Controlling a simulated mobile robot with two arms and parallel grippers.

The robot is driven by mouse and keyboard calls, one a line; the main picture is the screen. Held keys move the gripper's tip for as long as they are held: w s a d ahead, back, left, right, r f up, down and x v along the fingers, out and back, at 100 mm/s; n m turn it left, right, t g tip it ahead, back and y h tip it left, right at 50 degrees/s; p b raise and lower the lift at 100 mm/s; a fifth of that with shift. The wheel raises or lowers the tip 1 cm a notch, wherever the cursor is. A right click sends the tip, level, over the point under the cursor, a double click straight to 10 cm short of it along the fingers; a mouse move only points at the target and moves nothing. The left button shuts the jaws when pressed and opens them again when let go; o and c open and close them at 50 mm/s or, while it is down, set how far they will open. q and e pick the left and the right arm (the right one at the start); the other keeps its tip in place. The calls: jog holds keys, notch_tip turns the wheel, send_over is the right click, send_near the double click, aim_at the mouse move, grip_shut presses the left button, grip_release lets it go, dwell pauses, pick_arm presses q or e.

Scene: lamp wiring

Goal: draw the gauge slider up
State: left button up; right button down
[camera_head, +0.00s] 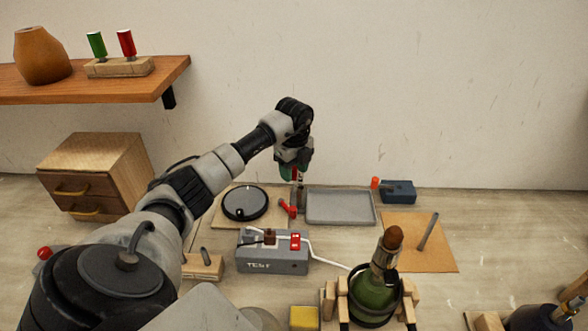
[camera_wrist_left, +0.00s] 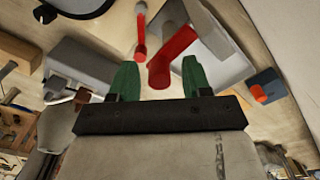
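My left gripper (camera_head: 295,175) points down over the back of the bench, beside the grey tray's left edge. Its green fingers are apart in the left wrist view (camera_wrist_left: 158,80). A red piece (camera_wrist_left: 160,73) reaches between the fingertips, with a gap on both sides. It seems to be the slider handle, joined to a grey upright post. The post (camera_head: 301,199) stands below the gripper in the head view. I cannot read any scale on it, and the arm partly hides its top.
A red-handled tool (camera_head: 288,208) lies left of the post, beside a round black-rimmed dial (camera_head: 245,203). The grey tray (camera_head: 341,207) is empty. A grey TEST box (camera_head: 272,261) stands in front. A blue block (camera_head: 399,192) and a green bottle (camera_head: 374,297) are farther right.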

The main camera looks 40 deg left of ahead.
aim_at(294, 168)
pick_arm(q)
jog(key=shift+r, duration=0.1)
notch_tip(294, 168, up, 9)
jog(key=shift+r+b, duration=0.15)
jog(key=shift+b, duration=0.95)
jog(key=shift+r, duration=0.7)
jog(key=shift+f, duration=0.1)
